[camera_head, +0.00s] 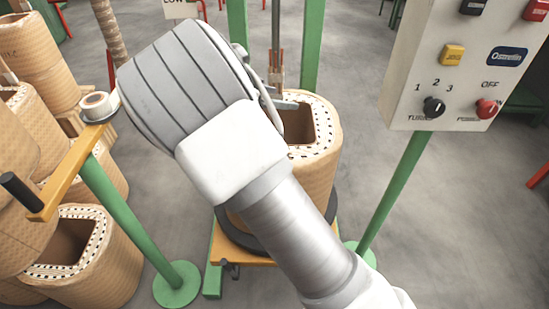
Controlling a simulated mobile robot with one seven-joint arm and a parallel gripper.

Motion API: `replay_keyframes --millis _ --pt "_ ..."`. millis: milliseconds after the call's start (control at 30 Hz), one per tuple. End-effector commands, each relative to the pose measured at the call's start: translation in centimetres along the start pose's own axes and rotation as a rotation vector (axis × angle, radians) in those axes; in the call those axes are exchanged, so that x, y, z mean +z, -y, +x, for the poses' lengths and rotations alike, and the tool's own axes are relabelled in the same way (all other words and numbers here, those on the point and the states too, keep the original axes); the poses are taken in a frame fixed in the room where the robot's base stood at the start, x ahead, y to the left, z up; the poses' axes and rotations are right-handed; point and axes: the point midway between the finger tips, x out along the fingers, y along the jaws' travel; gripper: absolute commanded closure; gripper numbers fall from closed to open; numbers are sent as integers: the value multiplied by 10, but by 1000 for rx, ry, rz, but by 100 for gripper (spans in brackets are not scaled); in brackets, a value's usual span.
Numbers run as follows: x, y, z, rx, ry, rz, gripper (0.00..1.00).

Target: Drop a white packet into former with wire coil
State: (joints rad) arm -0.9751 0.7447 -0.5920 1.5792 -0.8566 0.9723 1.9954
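A tan, paper-wrapped former with a coil (318,170) stands upright in the middle of the camera_head view. Its top is open, with a dark rounded opening and a light rim with dark marks. It sits on a dark round base. My arm crosses in front of it and hides its left and lower parts. My gripper (284,104) is mostly hidden behind my wrist. Only a grey finger-like part shows, at the far left edge of the former's opening. I cannot tell whether it is open or holds anything. I cannot make out a white packet.
Several similar tan formers (95,255) stand at the left. A white roll (97,105) sits near a yellow bar on a green post (125,215). A control box (465,65) on another green post stands at the right. Grey floor (460,230) is clear at lower right.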

Motion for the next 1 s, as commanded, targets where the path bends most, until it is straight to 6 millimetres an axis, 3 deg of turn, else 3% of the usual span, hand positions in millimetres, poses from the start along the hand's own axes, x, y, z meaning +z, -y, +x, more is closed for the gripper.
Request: replay_keyframes --millis 267,800,1000 --pt "-1 1 -14 -3 0 0 0" --pt "-2 1 -137 -3 0 -1 0" --pt "-1 0 -166 -1 0 0 0"
